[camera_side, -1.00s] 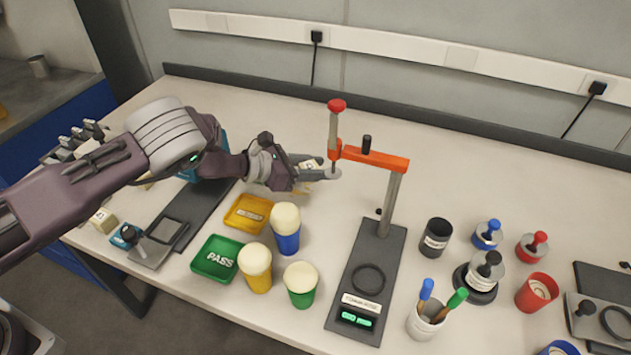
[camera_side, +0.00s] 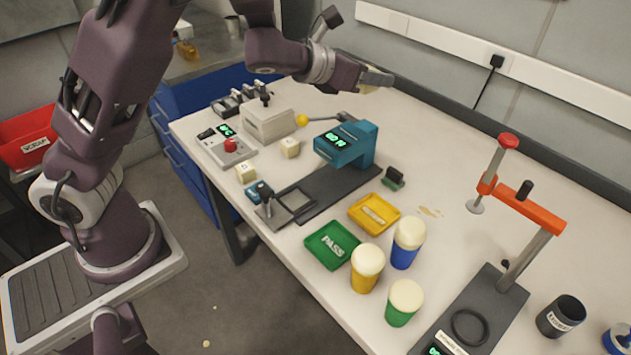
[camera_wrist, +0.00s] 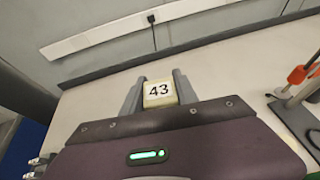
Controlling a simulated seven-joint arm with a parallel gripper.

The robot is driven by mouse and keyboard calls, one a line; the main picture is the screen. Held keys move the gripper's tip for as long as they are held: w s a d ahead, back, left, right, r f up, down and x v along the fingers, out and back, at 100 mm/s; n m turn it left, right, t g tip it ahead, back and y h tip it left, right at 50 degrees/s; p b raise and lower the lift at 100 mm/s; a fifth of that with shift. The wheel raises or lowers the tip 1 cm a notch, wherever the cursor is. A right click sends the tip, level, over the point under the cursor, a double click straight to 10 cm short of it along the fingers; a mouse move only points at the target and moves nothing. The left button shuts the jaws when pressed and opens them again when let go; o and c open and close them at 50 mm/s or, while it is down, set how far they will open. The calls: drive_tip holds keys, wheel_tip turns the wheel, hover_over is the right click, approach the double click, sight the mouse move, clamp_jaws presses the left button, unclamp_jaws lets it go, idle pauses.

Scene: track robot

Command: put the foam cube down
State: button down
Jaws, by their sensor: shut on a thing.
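My gripper (camera_side: 377,79) is raised over the back part of the bench, behind the teal gauge. It is shut on a pale cream foam cube (camera_wrist: 159,94) marked "43". In the wrist view the cube sits between the two grey fingers of my gripper (camera_wrist: 158,82), its numbered face toward the camera. In the side view the cube (camera_side: 369,87) is mostly hidden by the fingers. It is held up, apart from the bench (camera_side: 455,165).
Green PASS tray (camera_side: 332,245), yellow tray (camera_side: 374,213) and several foam-topped cups (camera_side: 367,268) are nearer. An orange-armed stand (camera_side: 524,205) is at right. The back bench is mostly clear.

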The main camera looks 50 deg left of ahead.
drive_tip(key=shift+n+y, duration=0.7)
drive_tip(key=shift+y, duration=0.1)
drive_tip(key=s+a, duration=0.1)
drive_tip(key=s, duration=0.1)
drive_tip(key=s+a, duration=0.1)
drive_tip(key=a, duration=0.1)
drive_tip(key=shift+s+a+r, duration=0.25)
drive_tip(key=shift+s+r, duration=0.1)
drive_tip(key=m+g+h, duration=0.4)
drive_tip(key=m+h, duration=0.5)
hover_over(446, 217)
wheel_tip(446, 217, down, 17)
drive_tip(key=shift+h, duration=0.3)
wheel_tip(446, 217, down, 10)
drive_tip(key=shift+f, duration=0.1)
